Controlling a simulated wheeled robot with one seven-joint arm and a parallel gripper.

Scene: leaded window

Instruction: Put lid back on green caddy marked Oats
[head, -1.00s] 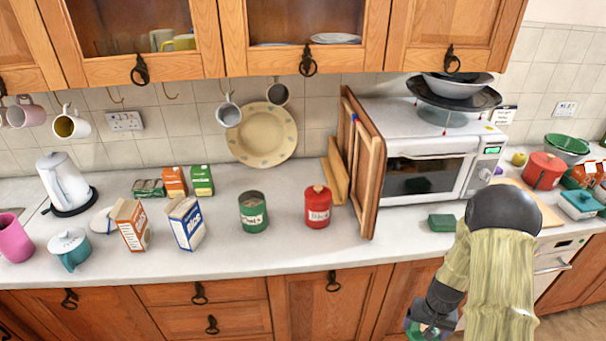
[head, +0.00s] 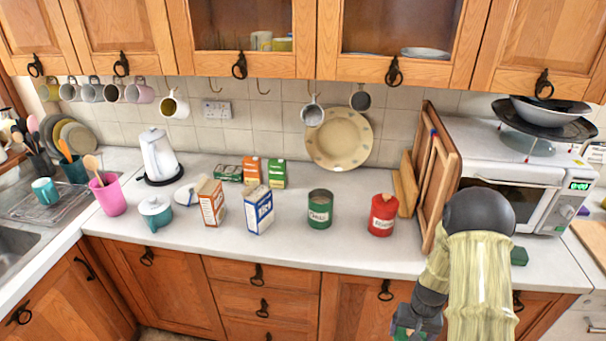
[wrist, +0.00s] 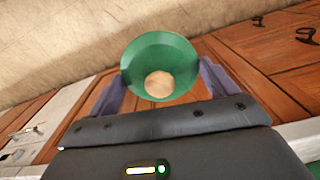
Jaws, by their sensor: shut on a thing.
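The green caddy (head: 320,210) with a white label stands upright on the counter, its top open and lidless; the label is hard to read now. My gripper (wrist: 162,85) is shut on a round green lid (wrist: 160,53) with a pale wooden knob, one finger on either side. In the head view my gripper (head: 408,328) is low in front of the cupboards, below the counter edge, to the right of and nearer than the caddy. Only a little green of the lid shows there.
A red lidded caddy (head: 383,215) stands right of the green one, a blue-and-white box (head: 258,210) to its left. Wooden boards (head: 441,180) lean by the microwave (head: 510,180). A small green block (head: 520,256) lies by my arm. Counter before the caddy is clear.

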